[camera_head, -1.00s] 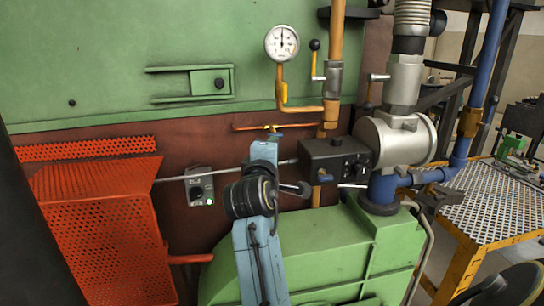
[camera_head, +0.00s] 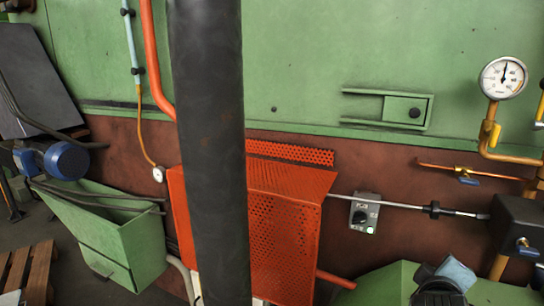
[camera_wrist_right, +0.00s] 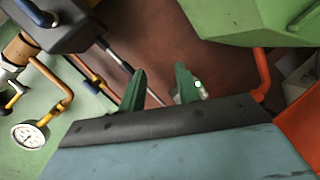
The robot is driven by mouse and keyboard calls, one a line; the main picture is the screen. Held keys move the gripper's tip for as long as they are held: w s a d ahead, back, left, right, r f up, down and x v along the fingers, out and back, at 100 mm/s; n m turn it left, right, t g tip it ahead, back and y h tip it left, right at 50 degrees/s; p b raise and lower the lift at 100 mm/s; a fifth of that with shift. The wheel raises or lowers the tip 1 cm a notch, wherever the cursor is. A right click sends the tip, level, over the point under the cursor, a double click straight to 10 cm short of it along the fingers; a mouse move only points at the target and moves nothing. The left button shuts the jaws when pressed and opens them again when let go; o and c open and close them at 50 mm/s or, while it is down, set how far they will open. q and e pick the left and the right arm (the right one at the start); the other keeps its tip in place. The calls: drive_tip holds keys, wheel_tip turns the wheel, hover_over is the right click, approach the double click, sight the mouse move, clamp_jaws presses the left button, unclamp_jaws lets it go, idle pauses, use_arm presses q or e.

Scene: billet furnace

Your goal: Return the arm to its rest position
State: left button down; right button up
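My right arm (camera_head: 445,285) shows only as a dark joint and a pale blue link at the bottom right of the head view; its gripper is not visible there. In the right wrist view my right gripper (camera_wrist_right: 160,83) has two green fingers standing apart, with nothing seen between them. Behind the fingers is the brown furnace wall. A grey switch box (camera_head: 365,213) with a lit green lamp is on that wall, near the thin metal rod (camera_head: 400,205). My left gripper is not in view.
A dark upright pole (camera_head: 210,150) crosses the head view close up. An orange mesh guard (camera_head: 283,230) stands behind it. A pressure gauge (camera_head: 503,78), copper pipe (camera_head: 450,167) and black box (camera_head: 520,225) are at right. A green bin (camera_head: 130,240) is at left.

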drive_tip(key=s+a+f+m+g+y, duration=0.1)
drive_tip(key=s+a+f+g+y, duration=0.15)
drive_tip(key=s+a+f, duration=0.45)
drive_tip(key=s+a+f+m+g+y, duration=0.2)
drive_tip(key=s+a+f+y, duration=0.15)
drive_tip(key=s+f, duration=0.4)
drive_tip(key=s+a+f+m+g+y, duration=0.1)
drive_tip(key=s+a+f+g+y, duration=0.3)
drive_tip(key=s, duration=0.6)
drive_tip(key=s+d+f+b+x, duration=0.1)
drive_tip(key=s+b+x, duration=0.2)
drive_tip(key=x, duration=1.2)
drive_tip(key=s+d+b+x, duration=0.2)
drive_tip(key=s+b+x, duration=0.1)
drive_tip(key=x, duration=1.1)
drive_tip(key=s+d+f+b, duration=0.1)
drive_tip(key=s+f+b, duration=0.2)
drive_tip(key=s+f, duration=0.5)
drive_tip(key=s+d+f+g+h+b, duration=0.1)
drive_tip(key=s+f+b, duration=0.2)
drive_tip(key=s+f, duration=0.6)
wheel_tip(320, 180, down, 6)
drive_tip(key=shift+s+d+f+n+b, duration=0.2)
drive_tip(key=shift+d+n+b, duration=0.1)
drive_tip(key=shift+s, duration=0.1)
